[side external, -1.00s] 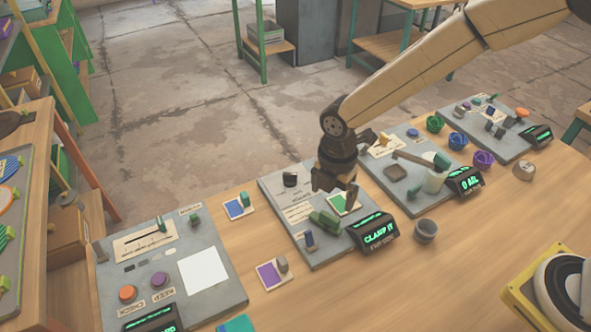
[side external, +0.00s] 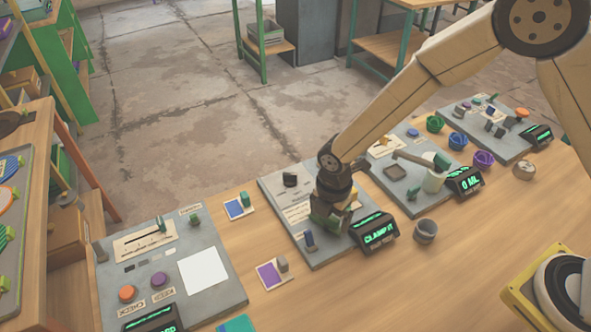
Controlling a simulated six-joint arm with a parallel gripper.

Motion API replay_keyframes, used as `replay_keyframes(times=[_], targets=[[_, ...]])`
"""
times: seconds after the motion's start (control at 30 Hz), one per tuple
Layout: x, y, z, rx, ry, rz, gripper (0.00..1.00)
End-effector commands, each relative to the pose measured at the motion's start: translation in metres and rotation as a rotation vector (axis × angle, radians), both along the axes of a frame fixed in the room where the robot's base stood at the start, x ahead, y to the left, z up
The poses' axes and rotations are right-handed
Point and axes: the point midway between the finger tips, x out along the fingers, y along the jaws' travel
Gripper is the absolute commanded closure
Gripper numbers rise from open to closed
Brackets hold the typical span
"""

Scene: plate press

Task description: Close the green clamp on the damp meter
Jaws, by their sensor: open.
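The damp meter is a grey panel (side external: 330,258) in the middle of the bench, with a black display (side external: 375,233) reading "CLAMP IT" at its front right corner. The green clamp (side external: 327,222) is on this panel, mostly hidden by my gripper (side external: 331,217). My gripper points down over the clamp, low and close to the panel. Its jaws are open, but the fingertips are hard to make out against the clamp. I cannot tell whether they touch it or what angle the clamp's lever has.
A grey cup (side external: 425,231) stands to the right. Other panels flank both sides.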

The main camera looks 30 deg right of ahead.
Motion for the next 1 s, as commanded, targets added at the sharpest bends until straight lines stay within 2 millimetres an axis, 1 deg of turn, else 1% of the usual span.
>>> replay_keyframes(times=[0.3, 0.33, 0.37, 0.4, 0.47, 0.5, 0.6, 0.87, 1.0], targets=[[-0.0001, 0.0000, -0.0023, 0.000, 0.000, 0.000, 0.00], [-0.0001, 0.0000, -0.0023, 0.000, 0.000, 0.000, 0.06], [-0.0001, 0.0000, -0.0023, 0.000, 0.000, 0.000, 0.16], [-0.0001, 0.0000, -0.0022, 0.000, 0.000, 0.000, 0.29], [-0.0001, 0.0000, -0.0022, 0.000, 0.000, 0.000, 0.48], [-0.0002, -0.0001, -0.0022, 0.000, 0.000, 0.000, 0.60], [-0.0001, 0.0000, -0.0021, 0.000, 0.000, 0.000, 0.88], [0.0000, 0.0000, -0.0019, 0.000, 0.000, -0.018, 0.88], [0.0000, 0.0001, -0.0019, 0.000, 0.001, -0.057, 0.88]])
